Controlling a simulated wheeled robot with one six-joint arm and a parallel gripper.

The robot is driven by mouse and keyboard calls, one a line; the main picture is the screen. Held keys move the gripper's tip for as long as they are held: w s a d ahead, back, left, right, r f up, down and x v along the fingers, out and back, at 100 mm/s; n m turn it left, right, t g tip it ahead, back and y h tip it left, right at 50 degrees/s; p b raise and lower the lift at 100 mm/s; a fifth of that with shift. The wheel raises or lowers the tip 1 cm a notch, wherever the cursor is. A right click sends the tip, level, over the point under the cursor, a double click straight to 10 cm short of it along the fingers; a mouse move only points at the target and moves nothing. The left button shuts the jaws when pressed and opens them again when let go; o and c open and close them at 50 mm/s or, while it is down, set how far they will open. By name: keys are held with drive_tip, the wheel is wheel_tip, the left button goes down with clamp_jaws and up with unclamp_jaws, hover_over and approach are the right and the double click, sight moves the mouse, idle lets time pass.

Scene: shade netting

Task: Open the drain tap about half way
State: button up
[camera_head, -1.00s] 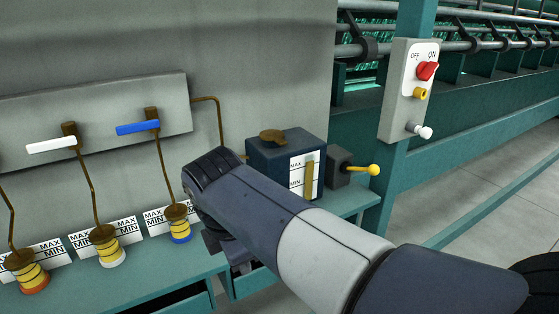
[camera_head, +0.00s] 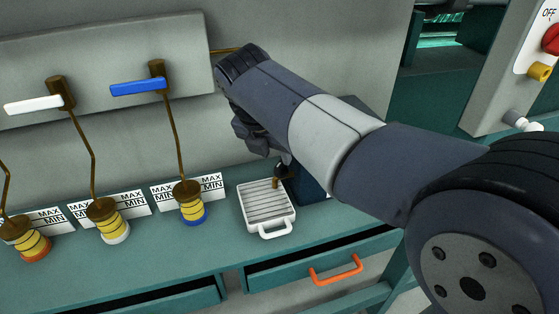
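A small brown tap (camera_head: 279,174) shows at the back of a white ribbed tray, low on the front of a dark blue tank (camera_head: 312,187). I take it for the drain tap; its handle position is too small and too covered to tell. My arm crosses in front of the tank and hides most of it. My gripper (camera_head: 281,158) points down close above the tap, partly hidden by my wrist. Whether it touches the tap, and whether its fingers are open or shut, I cannot tell.
The white tray (camera_head: 267,229) stands on the green bench (camera_head: 170,262). Left are a blue lever (camera_head: 138,87), a white lever (camera_head: 33,104) and several yellow-banded oil cups. A drawer with an orange handle (camera_head: 337,270) is below. A switch box (camera_head: 507,70) is at right.

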sight(279, 165)
drive_tip(key=shift+x, duration=2.1)
drive_tip(key=shift+c, duration=0.3)
clamp_jaws()
